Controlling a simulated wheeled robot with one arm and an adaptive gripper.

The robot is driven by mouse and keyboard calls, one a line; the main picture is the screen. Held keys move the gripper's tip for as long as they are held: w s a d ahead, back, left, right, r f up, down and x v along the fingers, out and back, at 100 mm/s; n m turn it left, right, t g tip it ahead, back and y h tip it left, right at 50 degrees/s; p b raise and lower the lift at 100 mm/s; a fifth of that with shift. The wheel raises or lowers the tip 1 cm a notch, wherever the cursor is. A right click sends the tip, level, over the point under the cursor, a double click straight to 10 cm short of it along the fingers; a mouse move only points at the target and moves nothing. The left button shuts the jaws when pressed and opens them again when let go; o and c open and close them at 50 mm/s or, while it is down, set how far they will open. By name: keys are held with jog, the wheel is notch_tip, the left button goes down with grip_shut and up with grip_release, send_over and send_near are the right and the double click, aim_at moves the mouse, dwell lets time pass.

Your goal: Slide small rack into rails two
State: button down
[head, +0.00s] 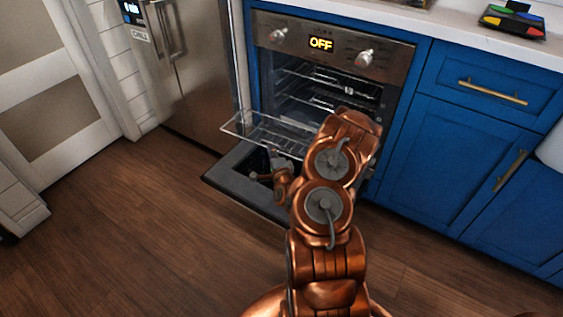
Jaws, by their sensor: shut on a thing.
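The small rack (262,133), a wire rack, is level in front of the open oven (325,75), above the lowered door. Its left end sticks out past the oven's left side, and its right part is hidden behind my copper arm. My gripper (272,160) is partly visible below the rack's front edge, beside my arm; it is shut on the rack, though the contact itself is hard to see. Inside the oven, wire racks or rails (305,76) show at more than one level. Which are rails two cannot be told from here.
The oven door (232,188) hangs open and low over the wooden floor. A steel fridge (190,70) stands to the left and blue cabinets (435,150) to the right. The oven display (320,44) reads OFF. The floor at left is clear.

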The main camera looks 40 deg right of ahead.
jog(key=shift+m+h, duration=0.3)
jog(key=shift+h, duration=0.1)
jog(key=shift+s+d+f+b, duration=0.15)
jog(key=shift+d+f+b, duration=1.05)
jog(key=shift+d, duration=0.7)
jog(key=shift+s+d+f+b, duration=0.1)
jog(key=shift+d+f+b, duration=1.05)
jog(key=shift+d, duration=0.75)
jog(key=shift+s+d+f+b, duration=0.15)
jog(key=shift+d+f+b, duration=1)
jog(key=shift+d, duration=0.75)
jog(key=shift+w+d+r+b, duration=0.1)
jog(key=shift+w+d+b, duration=0.1)
jog(key=shift+d+b, duration=0.4)
jog(key=shift+w+d+b, duration=0.2)
jog(key=shift+d+b, duration=0.25)
jog(key=shift+d, duration=0.25)
jog(key=shift+d+g, duration=0.15)
jog(key=shift+g, duration=0.15)
jog(key=shift+w+d+b, duration=0.25)
jog(key=shift+d+b, duration=0.3)
jog(key=shift+d, duration=0.1)
jog(key=shift+w+d+b, duration=0.2)
jog(key=shift+d+b, duration=0.3)
jog(key=shift+d, duration=0.1)
jog(key=shift+d, duration=0.1)
